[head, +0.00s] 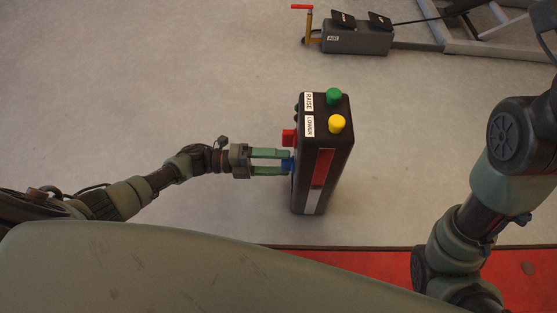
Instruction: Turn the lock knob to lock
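A black control box (322,165) stands upright on the floor ahead of me. Its top has a green button (334,96) by a RAISE label and a yellow button (337,123) by a LOWER label. On its left side are a red part (288,137) and, nearer to me, a small blue part (287,165); which is the lock knob I cannot tell for sure. My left gripper (289,162) reaches in from the left, its two green fingers apart with the tips at the blue part. Whether they touch it is unclear. My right arm is at the right; its gripper is out of view.
A grey foot-pedal unit (357,38) with two black pedals and a red-handled lever (306,20) lies at the top. A metal lift frame (480,40) is at the top right. A red floor strip (375,268) runs along the front. Grey floor around the box is clear.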

